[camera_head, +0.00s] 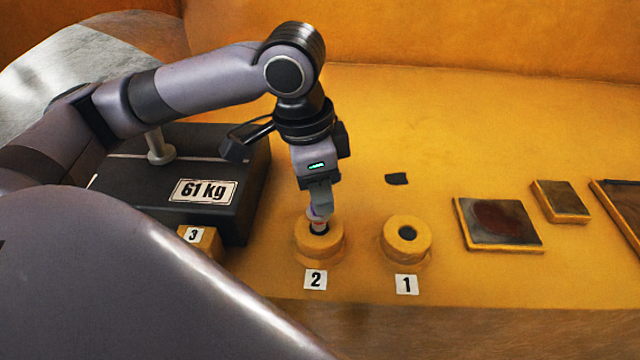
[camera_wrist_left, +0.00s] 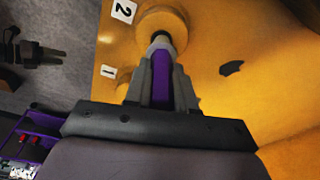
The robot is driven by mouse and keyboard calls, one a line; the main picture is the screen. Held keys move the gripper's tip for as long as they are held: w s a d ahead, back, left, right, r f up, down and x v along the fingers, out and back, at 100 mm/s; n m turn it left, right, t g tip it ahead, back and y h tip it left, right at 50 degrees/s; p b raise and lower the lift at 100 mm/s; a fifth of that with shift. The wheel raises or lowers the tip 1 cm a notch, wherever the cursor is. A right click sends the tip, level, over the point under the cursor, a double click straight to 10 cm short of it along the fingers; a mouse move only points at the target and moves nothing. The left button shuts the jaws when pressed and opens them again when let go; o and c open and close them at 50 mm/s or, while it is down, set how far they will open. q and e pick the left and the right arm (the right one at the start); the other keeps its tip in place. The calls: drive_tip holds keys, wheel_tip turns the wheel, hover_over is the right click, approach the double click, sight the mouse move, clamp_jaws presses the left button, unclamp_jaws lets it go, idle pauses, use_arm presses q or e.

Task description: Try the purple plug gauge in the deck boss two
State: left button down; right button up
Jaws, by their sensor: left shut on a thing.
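My left gripper (camera_head: 320,207) is shut on the purple plug gauge and holds it upright over deck boss two (camera_head: 319,250), a round yellow boss behind the "2" label. In the left wrist view, the purple plug gauge (camera_wrist_left: 161,78) shows between the fingers, its dark lower end at the middle of boss two (camera_wrist_left: 172,22). The gauge's end meets the top of the boss. The fingers and gauge hide the hole, so I cannot tell how deep the end sits. A dark jointed shape (camera_wrist_left: 36,53) at the left wrist view's left edge may be my right gripper; its jaws are unclear.
Boss one (camera_head: 407,237), with an open dark hole, stands just right of boss two. A black "61 kg" block (camera_head: 215,165) and a small yellow piece labelled "3" (camera_head: 205,240) are to the left. Framed plates (camera_head: 497,222) lie right. A dark patch (camera_head: 397,179) lies behind.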

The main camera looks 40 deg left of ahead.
use_arm(q)
drive_tip(key=shift+f+b, duration=0.3)
drive_tip(key=shift+f, duration=0.8)
idle(0.6)
drive_tip(key=c, duration=0.9)
unclamp_jaws()
drive_tip(key=shift+o, duration=0.2)
drive_tip(key=r, duration=0.7)
drive_tip(key=shift+s+a+p, duration=0.35)
drive_tip(key=shift+s+p, duration=0.05)
